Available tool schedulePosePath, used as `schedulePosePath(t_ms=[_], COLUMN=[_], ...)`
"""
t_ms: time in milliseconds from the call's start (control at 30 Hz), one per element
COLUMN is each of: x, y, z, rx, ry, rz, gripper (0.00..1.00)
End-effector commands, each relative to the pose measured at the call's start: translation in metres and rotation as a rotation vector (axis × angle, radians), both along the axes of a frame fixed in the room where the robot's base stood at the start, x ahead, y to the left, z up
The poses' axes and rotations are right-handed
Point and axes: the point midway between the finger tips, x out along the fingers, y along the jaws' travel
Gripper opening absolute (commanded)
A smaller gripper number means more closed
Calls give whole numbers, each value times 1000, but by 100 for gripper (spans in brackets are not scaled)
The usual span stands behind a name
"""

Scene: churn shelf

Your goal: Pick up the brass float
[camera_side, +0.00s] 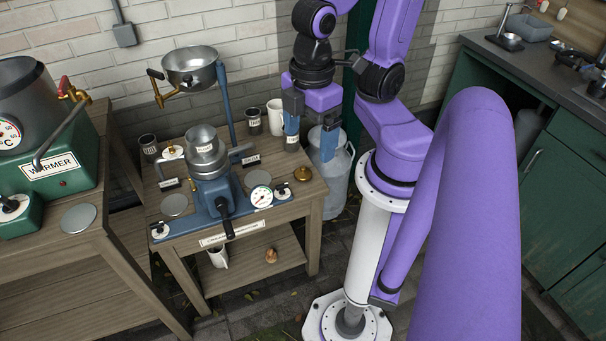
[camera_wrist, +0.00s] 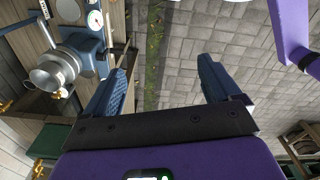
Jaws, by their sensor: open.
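A small round brass piece (camera_side: 303,174), which looks like the brass float, sits on the wooden table top near its right edge, right of the white dial. My gripper (camera_side: 310,150) is in the side view, pointing down above the back right of the table, beyond and above the brass piece and apart from it. In the wrist view my gripper (camera_wrist: 162,70) has its two blue fingers wide apart, with only paving and a grass strip seen between them. I cannot make out the brass piece clearly in the wrist view.
A blue separator with a metal bowl (camera_side: 205,150) stands mid-table; it also shows in the wrist view (camera_wrist: 55,70). A white mug (camera_side: 275,117) and dark cup (camera_side: 254,122) stand at the back. A milk churn (camera_side: 330,175) stands beside the table. A green warmer (camera_side: 60,160) is at left.

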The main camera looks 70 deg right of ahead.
Motion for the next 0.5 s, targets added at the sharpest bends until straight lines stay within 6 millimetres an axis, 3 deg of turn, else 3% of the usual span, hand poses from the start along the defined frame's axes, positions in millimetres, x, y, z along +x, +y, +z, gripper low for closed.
schedulePosePath(t_ms=[167, 267, 500], x=[25, 50, 108], y=[-1, -5, -31], z=[-11, -23, -56], rx=[-6, -8, -10], ry=[4, 7, 14], rz=[-164, -325, -731], gripper=[90, 90, 90])
